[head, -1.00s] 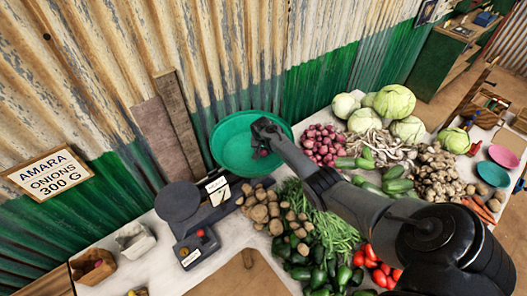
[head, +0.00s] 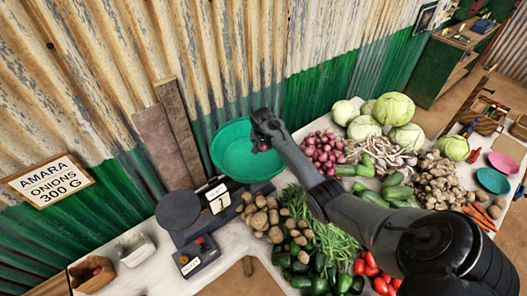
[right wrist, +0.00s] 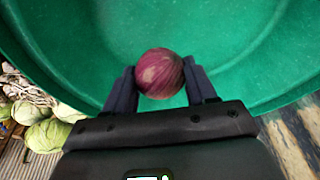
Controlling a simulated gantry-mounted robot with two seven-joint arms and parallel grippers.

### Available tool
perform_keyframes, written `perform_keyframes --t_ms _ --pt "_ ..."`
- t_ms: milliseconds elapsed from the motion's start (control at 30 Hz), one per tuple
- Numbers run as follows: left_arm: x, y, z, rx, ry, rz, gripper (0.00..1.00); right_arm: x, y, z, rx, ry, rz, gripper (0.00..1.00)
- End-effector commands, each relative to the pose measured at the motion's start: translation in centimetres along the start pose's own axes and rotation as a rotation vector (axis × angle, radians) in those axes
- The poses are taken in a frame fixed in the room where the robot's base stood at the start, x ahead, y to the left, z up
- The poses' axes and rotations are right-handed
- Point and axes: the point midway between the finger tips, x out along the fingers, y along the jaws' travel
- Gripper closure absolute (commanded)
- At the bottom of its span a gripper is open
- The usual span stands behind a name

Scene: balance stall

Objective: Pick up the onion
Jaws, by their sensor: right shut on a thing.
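A purple-red onion (right wrist: 160,73) is between the two dark fingers of my right gripper (right wrist: 160,80) in the right wrist view. The fingers are shut on its sides. In the head view, the right gripper (head: 262,141) holds the onion (head: 263,147) over the right part of a green bowl (head: 232,162). The bowl fills most of the right wrist view behind the onion. A heap of similar onions (head: 323,148) lies on the table just right of the bowl. My left gripper is not in view.
A dark scale (head: 193,258) with a number card stands in front of the bowl. Potatoes (head: 262,222), cucumbers, garlic and cabbages (head: 395,108) crowd the table to the right. The corrugated wall is close behind.

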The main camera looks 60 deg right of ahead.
Motion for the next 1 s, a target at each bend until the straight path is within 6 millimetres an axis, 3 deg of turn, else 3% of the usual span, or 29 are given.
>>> perform_keyframes --t_ms 367,1000 --pt "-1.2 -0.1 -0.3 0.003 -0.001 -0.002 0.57 -3.2 0.0 -0.9 0.0 0.0 -0.001 0.75" --pt "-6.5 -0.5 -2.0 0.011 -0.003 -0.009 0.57 -8.5 0.0 -2.4 0.0 0.0 -0.001 0.75"
